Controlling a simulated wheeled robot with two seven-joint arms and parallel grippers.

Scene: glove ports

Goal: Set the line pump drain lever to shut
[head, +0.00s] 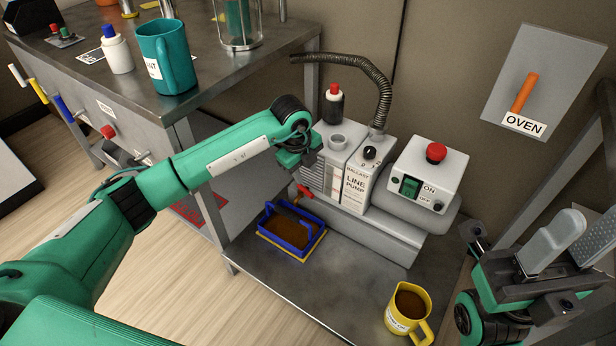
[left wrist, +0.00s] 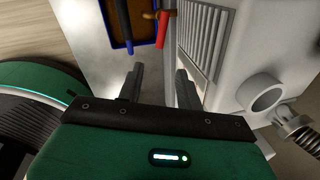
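The line pump (head: 357,190) is a grey-white unit on the low steel shelf. Its red drain lever (head: 306,191) sticks out low on the left end, above a blue tray (head: 269,239) of brown liquid. In the left wrist view the red lever (left wrist: 163,29) lies beyond the fingertips, beside a small copper-coloured spout (left wrist: 148,14). My left gripper (left wrist: 157,75) is open and empty, with its fingers apart and short of the lever. In the head view the left gripper (head: 299,160) is just above the lever, its fingers mostly hidden. My right gripper (head: 575,240) is open and empty at the lower right.
A switch box (head: 427,173) with a red button stands right of the pump. A yellow jug (head: 408,312) of brown liquid stands at the shelf's front. The steel bench (head: 215,62) stands left. An orange-handled OVEN panel (head: 545,80) is on the wall.

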